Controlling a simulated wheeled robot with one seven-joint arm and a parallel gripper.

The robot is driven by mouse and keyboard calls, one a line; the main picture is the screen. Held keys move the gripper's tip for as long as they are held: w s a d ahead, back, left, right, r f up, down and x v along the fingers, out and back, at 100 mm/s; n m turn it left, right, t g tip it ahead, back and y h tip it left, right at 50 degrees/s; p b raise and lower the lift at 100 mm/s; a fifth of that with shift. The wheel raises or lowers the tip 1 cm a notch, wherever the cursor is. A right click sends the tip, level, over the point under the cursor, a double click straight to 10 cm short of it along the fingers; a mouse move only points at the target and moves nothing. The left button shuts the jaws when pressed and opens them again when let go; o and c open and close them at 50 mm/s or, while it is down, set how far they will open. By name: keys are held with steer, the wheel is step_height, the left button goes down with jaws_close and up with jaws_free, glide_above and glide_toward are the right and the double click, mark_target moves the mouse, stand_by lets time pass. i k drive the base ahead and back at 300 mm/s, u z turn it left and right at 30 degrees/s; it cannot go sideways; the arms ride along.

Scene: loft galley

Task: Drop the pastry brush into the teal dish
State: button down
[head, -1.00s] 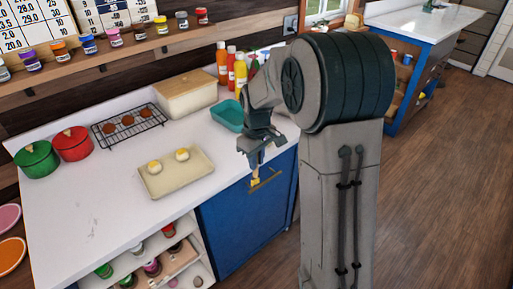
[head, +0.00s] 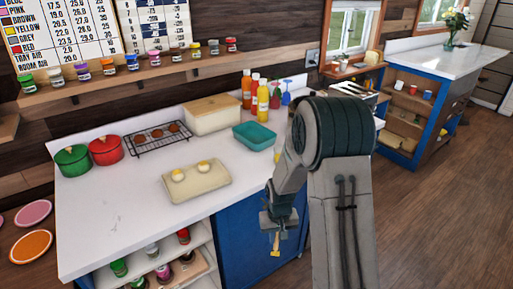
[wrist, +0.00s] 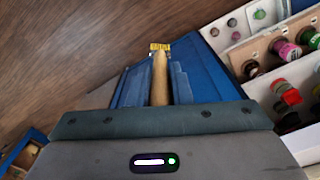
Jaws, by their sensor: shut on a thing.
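The teal dish (head: 255,136) sits on the white counter near its right end, behind my arm, and looks empty. The pastry brush (head: 276,242) has a wooden handle and yellow bristles. My gripper (head: 275,226) is shut on the brush and holds it bristles down, in front of the blue cabinet, below the counter top. In the wrist view the brush (wrist: 160,75) lies between the two fingers of my gripper (wrist: 160,88), its yellow bristles pointing away. The dish is not in the wrist view.
A cream tray (head: 215,188) with two pale-topped items lies left of the dish. A cream bin (head: 212,115), several bottles (head: 262,97), a cooling rack (head: 140,141) and red and green pots (head: 106,150) stand behind. Open shelves (head: 160,262) hold jars below the counter.

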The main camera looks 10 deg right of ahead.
mark_target(258, 139)
steer(key=k, duration=0.2)
steer(key=z, duration=1.4)
steer(key=i, duration=1.25)
steer(key=u, duration=1.15)
